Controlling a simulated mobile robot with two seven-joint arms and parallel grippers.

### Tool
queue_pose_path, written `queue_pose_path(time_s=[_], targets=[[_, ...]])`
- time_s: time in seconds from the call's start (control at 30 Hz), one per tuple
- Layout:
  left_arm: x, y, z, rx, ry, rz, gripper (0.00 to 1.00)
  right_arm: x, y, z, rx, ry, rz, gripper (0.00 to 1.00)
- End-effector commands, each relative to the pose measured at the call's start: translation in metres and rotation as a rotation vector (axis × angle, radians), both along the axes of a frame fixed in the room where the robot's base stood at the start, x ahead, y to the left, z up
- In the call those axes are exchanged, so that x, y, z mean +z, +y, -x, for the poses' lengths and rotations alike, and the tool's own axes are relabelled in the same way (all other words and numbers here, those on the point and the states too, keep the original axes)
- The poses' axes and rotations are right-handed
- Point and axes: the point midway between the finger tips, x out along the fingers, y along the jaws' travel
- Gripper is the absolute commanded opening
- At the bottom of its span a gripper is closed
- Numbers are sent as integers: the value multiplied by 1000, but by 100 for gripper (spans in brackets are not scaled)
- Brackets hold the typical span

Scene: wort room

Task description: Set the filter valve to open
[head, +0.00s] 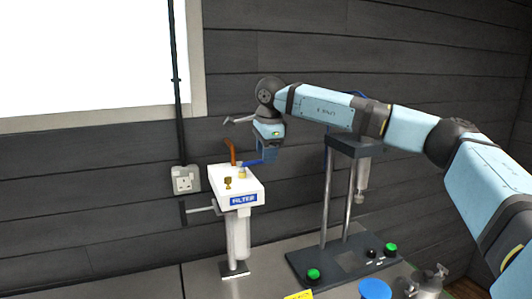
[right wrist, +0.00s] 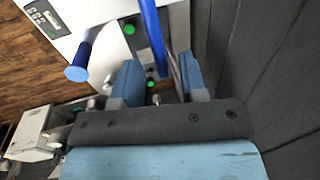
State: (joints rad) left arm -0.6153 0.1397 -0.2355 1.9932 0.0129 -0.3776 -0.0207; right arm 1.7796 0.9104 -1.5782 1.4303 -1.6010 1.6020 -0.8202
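The filter unit (head: 247,185) is a white box with a blue label, standing on a clear-sided column left of centre in the head view. A blue lever (head: 250,163) lies across its top, by a small fitting. A brown upright handle (head: 231,153) rises behind it. My right gripper (head: 269,154) hangs over the right end of the box, close to the blue lever; contact cannot be told. In the right wrist view its fingers (right wrist: 157,82) are apart, with a blue bar (right wrist: 150,35) showing between or beyond them. My left gripper is not in view.
A dark stand with two posts (head: 328,195) and green buttons (head: 313,274) is to the right of the filter unit. A blue round cap (head: 375,288) is at the front. The plank wall (head: 110,160) is close behind, with a socket (head: 186,180).

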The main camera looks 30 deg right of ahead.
Motion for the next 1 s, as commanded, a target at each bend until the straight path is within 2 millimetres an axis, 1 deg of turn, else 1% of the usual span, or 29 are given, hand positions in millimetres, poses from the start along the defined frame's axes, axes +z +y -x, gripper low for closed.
queue_pose_path(time_s=[0.13,0.4,0.43,0.47,0.5,0.6,0.87,1.0], targets=[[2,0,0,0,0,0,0,-9,0,-2,0,1,1,39],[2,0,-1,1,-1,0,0,-11,0,-2,0,0,0,39],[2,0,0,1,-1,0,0,-11,0,-2,0,0,0,37],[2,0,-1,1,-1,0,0,-11,0,-2,0,0,0,30],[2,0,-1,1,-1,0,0,-11,0,-2,0,0,-1,21],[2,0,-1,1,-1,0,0,-11,0,-2,0,0,-1,0],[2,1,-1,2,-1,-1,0,-11,2,-3,-2,0,0,0],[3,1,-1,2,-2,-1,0,-10,13,-8,-13,0,-1,0]])
